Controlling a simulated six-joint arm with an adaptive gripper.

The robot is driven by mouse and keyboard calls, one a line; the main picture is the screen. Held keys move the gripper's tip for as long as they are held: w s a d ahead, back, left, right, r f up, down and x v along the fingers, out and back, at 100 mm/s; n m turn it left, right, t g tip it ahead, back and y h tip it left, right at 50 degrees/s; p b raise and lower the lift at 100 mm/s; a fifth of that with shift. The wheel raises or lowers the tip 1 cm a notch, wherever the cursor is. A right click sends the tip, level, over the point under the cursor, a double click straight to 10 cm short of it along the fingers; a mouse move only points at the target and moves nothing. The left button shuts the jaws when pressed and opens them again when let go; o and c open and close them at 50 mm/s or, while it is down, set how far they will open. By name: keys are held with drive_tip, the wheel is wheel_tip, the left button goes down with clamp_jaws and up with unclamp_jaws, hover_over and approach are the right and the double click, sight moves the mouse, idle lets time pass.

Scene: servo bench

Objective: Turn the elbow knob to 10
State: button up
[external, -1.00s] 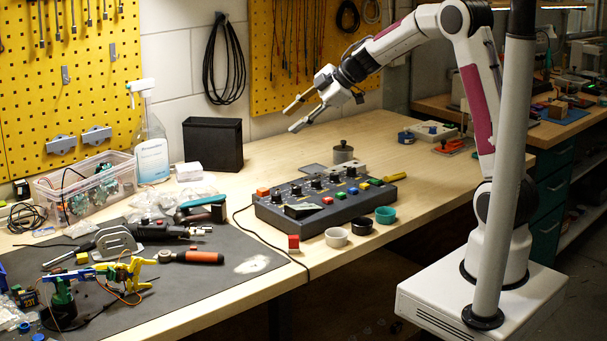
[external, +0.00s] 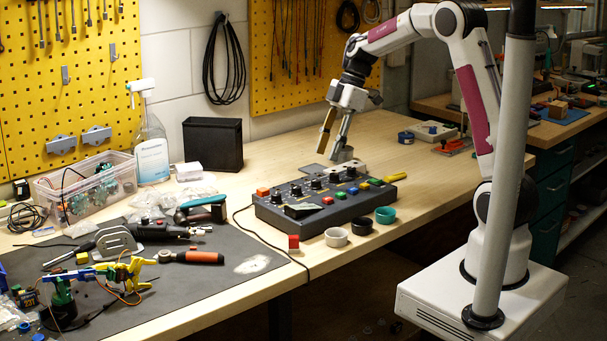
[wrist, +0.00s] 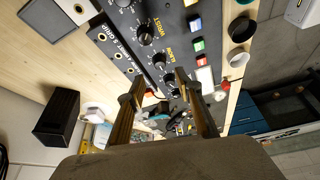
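The dark control box (external: 270,213) sits on the bench with a row of black knobs. In the wrist view the panel (wrist: 188,55) shows labels that seem to read WRIST and ELBOW. The elbow knob (wrist: 160,62) appears to be the one beside the ELBOW label, with the wrist knob (wrist: 145,38) next to it. Its exact setting is too small to read. My gripper (external: 331,155) points down above the back of the box, apart from the knobs. In the wrist view my gripper (wrist: 160,80) has its two fingers apart with nothing held between them.
A black bin (external: 213,147) stands at the back. The bench right of the box is mostly clear.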

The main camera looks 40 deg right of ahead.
sight(316, 180)
drive_tip(key=shift+a+f, duration=0.1)
drive_tip(key=shift+f, duration=0.05)
drive_tip(key=shift+x, duration=3.75)
drive_tip(key=shift+w, duration=0.1)
clamp_jaws()
